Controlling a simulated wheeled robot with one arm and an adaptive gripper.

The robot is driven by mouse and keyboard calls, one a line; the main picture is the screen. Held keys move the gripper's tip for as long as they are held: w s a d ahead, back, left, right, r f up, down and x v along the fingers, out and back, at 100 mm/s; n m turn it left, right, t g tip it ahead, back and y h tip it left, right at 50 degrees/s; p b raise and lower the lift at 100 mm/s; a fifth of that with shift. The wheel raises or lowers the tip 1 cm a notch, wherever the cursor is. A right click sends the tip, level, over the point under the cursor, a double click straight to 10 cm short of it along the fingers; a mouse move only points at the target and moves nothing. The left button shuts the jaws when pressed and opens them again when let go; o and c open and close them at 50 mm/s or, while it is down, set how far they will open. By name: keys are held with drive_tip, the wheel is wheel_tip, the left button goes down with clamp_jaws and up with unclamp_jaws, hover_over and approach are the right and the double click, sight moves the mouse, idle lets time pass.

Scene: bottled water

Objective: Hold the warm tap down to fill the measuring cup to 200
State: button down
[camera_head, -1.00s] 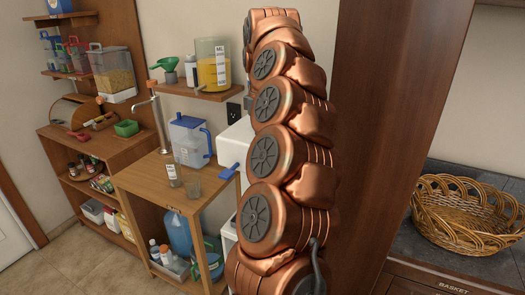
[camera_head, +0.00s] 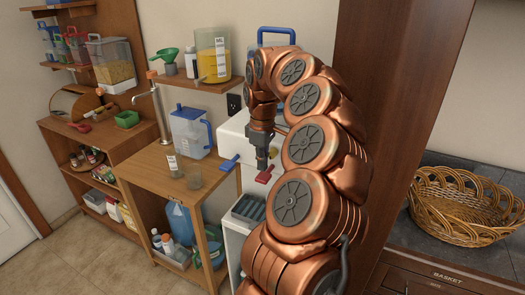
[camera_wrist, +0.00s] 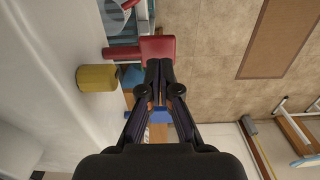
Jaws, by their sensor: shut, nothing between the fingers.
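A white water dispenser (camera_head: 233,135) has a blue tap lever (camera_head: 229,162) and a red tap lever (camera_head: 265,175) on its front. The red lever also shows in the wrist view (camera_wrist: 158,47). My gripper (camera_head: 262,166) points down just above the red lever. In the wrist view its fingertips (camera_wrist: 160,70) are together, right by the lever's edge; I cannot tell whether they touch it. A small clear cup (camera_head: 193,177) stands on the wooden stand left of the dispenser, beside a labelled clear container (camera_head: 174,166). I cannot read a level in either.
A clear pitcher with a blue handle (camera_head: 190,132) stands behind the cup. A shelf above (camera_head: 196,85) holds a jug of yellow liquid (camera_head: 212,58). A wicker basket (camera_head: 460,205) is at the right, beyond a wooden panel (camera_head: 385,100). A yellow cylinder (camera_wrist: 98,78) is left of my fingers.

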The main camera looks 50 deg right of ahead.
sight(267, 173)
drive_tip(key=shift+f+p, duration=0.4)
drive_tip(key=shift+f, duration=0.8)
drive_tip(key=shift+f+b, duration=0.2)
drive_tip(key=shift+b, duration=0.15)
